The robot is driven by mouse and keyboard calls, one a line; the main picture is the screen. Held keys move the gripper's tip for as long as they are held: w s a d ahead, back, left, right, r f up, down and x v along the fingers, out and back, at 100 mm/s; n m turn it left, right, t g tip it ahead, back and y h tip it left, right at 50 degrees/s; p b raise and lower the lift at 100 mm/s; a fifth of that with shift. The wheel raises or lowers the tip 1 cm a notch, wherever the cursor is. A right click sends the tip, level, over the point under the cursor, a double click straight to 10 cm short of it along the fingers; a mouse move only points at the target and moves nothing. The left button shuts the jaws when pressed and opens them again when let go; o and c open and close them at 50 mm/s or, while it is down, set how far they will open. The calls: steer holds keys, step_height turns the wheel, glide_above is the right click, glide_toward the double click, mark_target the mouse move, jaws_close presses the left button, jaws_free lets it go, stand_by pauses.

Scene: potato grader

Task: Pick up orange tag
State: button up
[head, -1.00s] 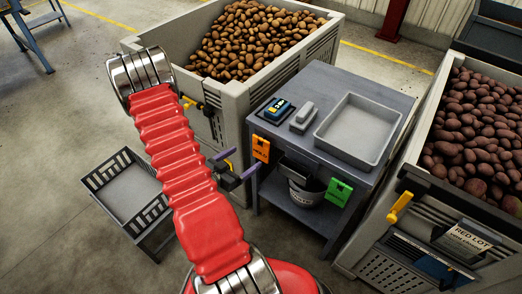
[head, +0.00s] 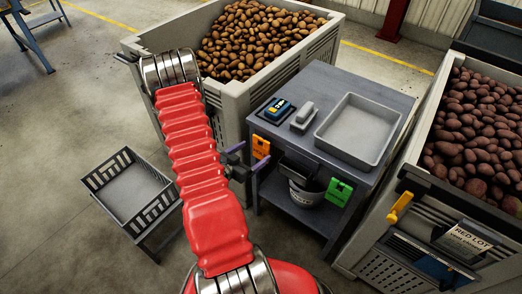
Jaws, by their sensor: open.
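The orange tag (head: 261,147) hangs on the left front side of the grey table, near its left corner. My gripper (head: 257,151) is open, with its purple fingers pointing right at the tag. One fingertip is at the tag's upper left and the other overlaps its lower edge. In this view the tag lies between the fingertips. I cannot tell whether they touch it or how deep they reach. Part of the tag's lower edge is hidden.
A green tag (head: 340,191) hangs to the right on the same table (head: 390,88). A shelf below holds a bucket (head: 306,192). A potato bin (head: 322,42) stands behind. A low crate (head: 92,184) stands left of my arm.

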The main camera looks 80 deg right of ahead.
steer(key=shift+x, duration=1.5)
steer(key=c, duration=1.1)
steer(key=shift+c, duration=0.2)
steer(key=shift+r, duration=0.7)
steer(key=shift+w+a, duration=0.2)
steer(key=shift+a, duration=0.15)
steer(key=w+a, duration=0.3)
steer(key=a, duration=0.5)
steer(key=w+a, duration=0.3)
steer(key=a, duration=0.5)
steer(key=shift+w, duration=0.4)
